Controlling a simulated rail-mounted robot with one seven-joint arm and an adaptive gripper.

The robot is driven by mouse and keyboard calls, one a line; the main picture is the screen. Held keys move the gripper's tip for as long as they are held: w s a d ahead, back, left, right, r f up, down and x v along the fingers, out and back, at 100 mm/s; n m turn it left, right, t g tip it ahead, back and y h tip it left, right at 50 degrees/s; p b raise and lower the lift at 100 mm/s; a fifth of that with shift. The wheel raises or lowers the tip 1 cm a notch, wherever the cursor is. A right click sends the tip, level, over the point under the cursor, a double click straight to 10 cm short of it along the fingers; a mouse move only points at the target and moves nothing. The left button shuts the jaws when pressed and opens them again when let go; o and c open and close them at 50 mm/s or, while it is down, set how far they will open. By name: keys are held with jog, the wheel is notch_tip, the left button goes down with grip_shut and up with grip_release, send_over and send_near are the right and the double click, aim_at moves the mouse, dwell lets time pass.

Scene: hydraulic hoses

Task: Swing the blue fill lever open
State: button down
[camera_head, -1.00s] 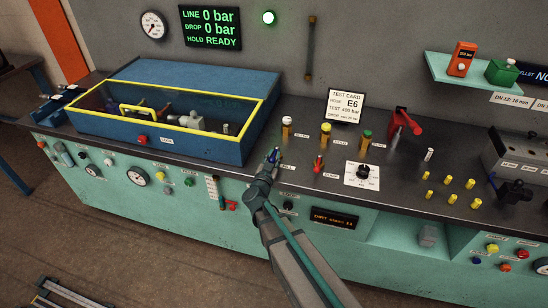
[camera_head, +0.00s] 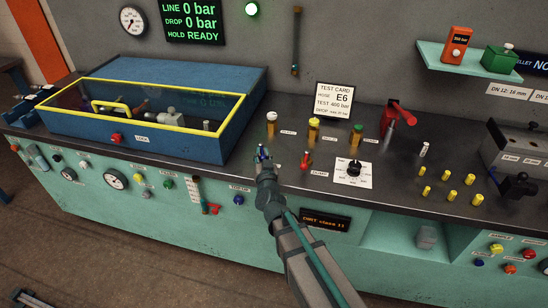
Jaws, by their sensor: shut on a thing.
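The blue fill lever (camera_head: 261,151) stands on the dark bench top, right of the blue test box. Only a small blue part of it shows past my gripper (camera_head: 264,163). My gripper reaches in from the lower right and is shut on the lever; its fingers are small and partly hidden by my wrist. The red lever (camera_head: 305,160) beside it to the right stands upright and apart from my gripper. The exact angle of the blue lever is hard to tell.
The blue test box (camera_head: 190,148) with a yellow-framed clear lid (camera_head: 150,93) stands close on the left. Several capped posts (camera_head: 314,130) stand just behind. The wall display (camera_head: 190,20) reads 0 bar and READY.

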jog(key=shift+s, duration=0.15)
jog(key=c, duration=1.2)
grip_release()
jog(key=shift+v, duration=3.75)
